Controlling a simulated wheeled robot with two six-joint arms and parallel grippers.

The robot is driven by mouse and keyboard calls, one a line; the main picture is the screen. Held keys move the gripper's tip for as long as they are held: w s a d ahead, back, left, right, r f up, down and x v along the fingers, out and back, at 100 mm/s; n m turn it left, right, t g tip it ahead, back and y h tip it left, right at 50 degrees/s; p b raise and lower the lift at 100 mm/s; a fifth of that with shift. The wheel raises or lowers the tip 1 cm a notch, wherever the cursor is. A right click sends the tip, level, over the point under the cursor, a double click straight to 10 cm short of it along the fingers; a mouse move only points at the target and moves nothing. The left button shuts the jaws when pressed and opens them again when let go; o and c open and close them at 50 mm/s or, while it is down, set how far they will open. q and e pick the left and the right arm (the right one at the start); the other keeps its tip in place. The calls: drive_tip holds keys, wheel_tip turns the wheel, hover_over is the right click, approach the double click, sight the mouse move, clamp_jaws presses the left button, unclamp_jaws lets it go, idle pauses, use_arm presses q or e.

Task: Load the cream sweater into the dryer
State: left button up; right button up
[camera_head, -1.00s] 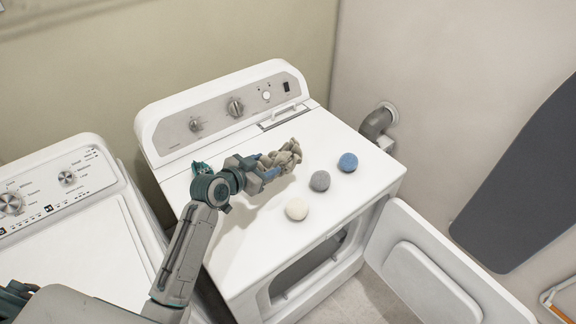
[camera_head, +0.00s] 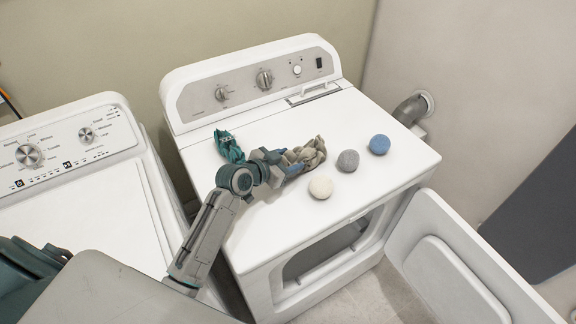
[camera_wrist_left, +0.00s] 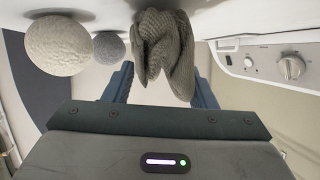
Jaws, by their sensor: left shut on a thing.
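The cream sweater (camera_head: 306,155) is a small crumpled knit bundle, beige-grey in this light, at the dryer's top. It also shows in the left wrist view (camera_wrist_left: 165,50) as a ribbed fold between the two fingers. My left gripper (camera_head: 290,163) is shut on it, low over the top panel; I cannot tell whether the sweater still touches the panel. The white dryer (camera_head: 255,215) has its front door (camera_head: 455,275) swung open to the right. Its opening (camera_head: 325,255) shows below the top's front edge, the inside mostly hidden. My right gripper is not in view.
White (camera_head: 320,187), grey (camera_head: 348,160) and blue (camera_head: 379,144) balls lie in a row on the dryer top, close right of the sweater. A teal cloth (camera_head: 229,147) lies behind my gripper. A white washer (camera_head: 80,210) stands left; a vent pipe (camera_head: 410,108) is at right.

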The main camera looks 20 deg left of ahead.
use_arm(q)
drive_tip(key=shift+f, duration=0.1)
drive_tip(key=o, duration=1.4)
